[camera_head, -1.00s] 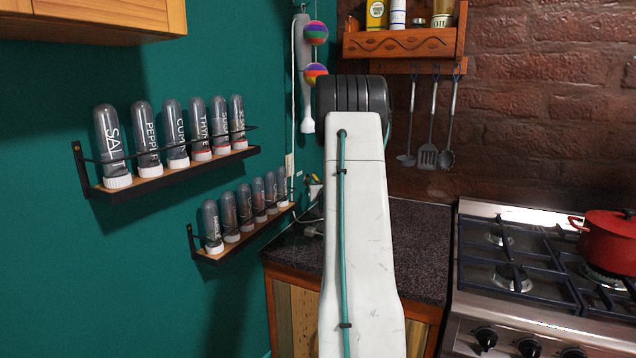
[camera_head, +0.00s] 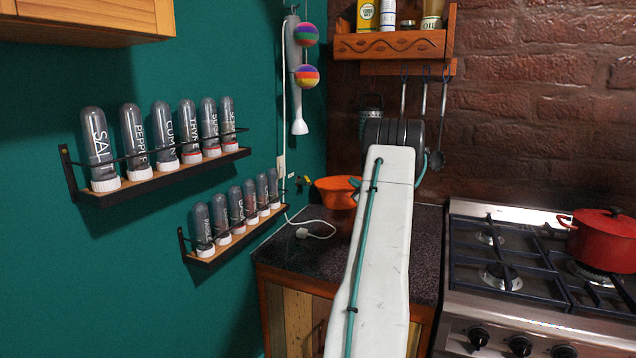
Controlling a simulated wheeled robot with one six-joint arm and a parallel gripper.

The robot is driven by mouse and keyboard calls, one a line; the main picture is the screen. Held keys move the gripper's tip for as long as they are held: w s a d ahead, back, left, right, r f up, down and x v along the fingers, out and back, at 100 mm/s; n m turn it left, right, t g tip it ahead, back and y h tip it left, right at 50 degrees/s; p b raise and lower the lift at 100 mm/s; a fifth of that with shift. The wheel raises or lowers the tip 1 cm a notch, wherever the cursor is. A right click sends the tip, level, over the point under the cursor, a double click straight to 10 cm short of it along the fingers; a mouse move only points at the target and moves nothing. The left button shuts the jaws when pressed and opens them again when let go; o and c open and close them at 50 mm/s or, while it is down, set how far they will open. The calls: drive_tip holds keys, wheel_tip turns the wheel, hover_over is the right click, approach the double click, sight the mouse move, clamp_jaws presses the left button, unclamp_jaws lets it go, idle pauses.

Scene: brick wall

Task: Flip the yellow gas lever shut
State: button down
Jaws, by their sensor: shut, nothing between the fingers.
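A small yellow piece (camera_head: 308,178) shows low on the teal wall near the corner, just above and left of an orange pot. It may be the gas lever; it is too small to tell its shape or which way it points. My white arm reaches up over the counter, to the right of this yellow piece.
The orange pot (camera_head: 334,192) stands on the dark counter (camera_head: 305,255). A white plug and cable (camera_head: 303,232) lie near the wall. Two spice shelves (camera_head: 165,182) (camera_head: 235,238) jut from the left wall. A red pot (camera_head: 600,240) sits on the stove (camera_head: 470,300) at right.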

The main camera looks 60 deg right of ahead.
drive_tip(key=s+n+t+y, duration=0.2)
drive_tip(key=n+y, duration=0.4)
drive_tip(key=n, duration=0.3)
drive_tip(key=n+y, duration=0.4)
drive_tip(key=n, duration=0.3)
approach(307, 178)
drive_tip(key=w+d, duration=0.3)
drive_tip(key=shift+w+a, duration=1.1)
drive_tip(key=shift+a, duration=0.25)
drive_tip(key=shift+s+m+h, duration=0.1)
drive_tip(key=shift+m+h, duration=0.2)
drive_tip(key=shift+h, duration=0.1)
